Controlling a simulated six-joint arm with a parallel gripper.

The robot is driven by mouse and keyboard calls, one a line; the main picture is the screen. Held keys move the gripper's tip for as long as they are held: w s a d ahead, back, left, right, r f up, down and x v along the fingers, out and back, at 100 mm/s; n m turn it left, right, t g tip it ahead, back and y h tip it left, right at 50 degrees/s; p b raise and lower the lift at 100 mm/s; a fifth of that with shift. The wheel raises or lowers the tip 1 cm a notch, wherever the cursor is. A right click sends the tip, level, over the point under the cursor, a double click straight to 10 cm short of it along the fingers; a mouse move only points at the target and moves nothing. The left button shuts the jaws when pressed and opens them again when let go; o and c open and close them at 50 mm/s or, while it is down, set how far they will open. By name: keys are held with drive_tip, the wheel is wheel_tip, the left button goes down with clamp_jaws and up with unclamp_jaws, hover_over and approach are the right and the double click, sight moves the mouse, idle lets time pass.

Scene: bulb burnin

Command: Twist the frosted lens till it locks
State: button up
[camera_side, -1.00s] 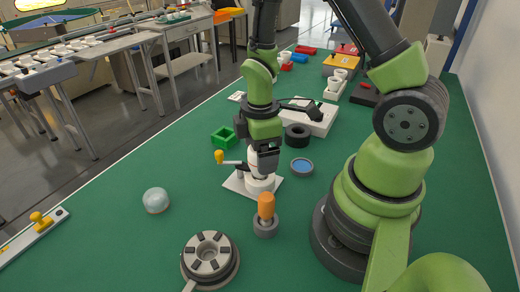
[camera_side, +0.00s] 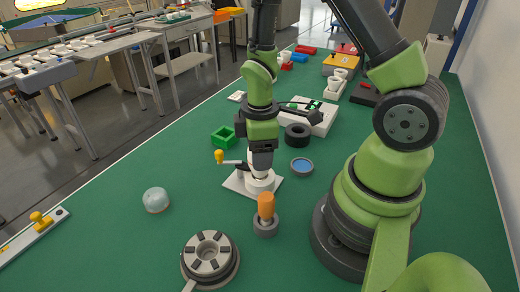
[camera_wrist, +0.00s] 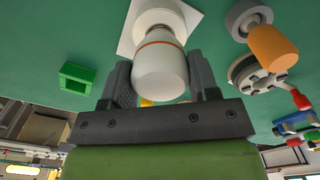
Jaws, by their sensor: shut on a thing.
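My gripper (camera_side: 262,158) points down and is shut on the frosted lens, a smooth white rounded cap (camera_wrist: 160,72) between the two fingers in the wrist view. The lens stands upright on a white round base (camera_side: 260,184) fixed to a square white plate (camera_side: 238,182). A thin orange ring (camera_wrist: 160,43) shows around the lens, towards the base. From these views I cannot tell whether it is locked.
A pale translucent dome (camera_side: 156,199) lies to the left. An orange-handled piece in a grey ring (camera_side: 266,215) stands close in front, with a grey round fixture (camera_side: 210,258) nearer still. A green square frame (camera_side: 223,138), black ring (camera_side: 298,135) and blue-topped dish (camera_side: 302,167) are nearby.

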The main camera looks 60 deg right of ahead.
drive_tip(key=shift+m, duration=0.6)
drive_tip(key=shift+m, duration=1.5)
drive_tip(key=o, duration=1)
drive_tip(key=shift+c, duration=0.2)
drive_tip(key=shift+r, duration=0.1)
wheel_tip(320, 180, up, 10)
drive_tip(key=shift+f, duration=0.1)
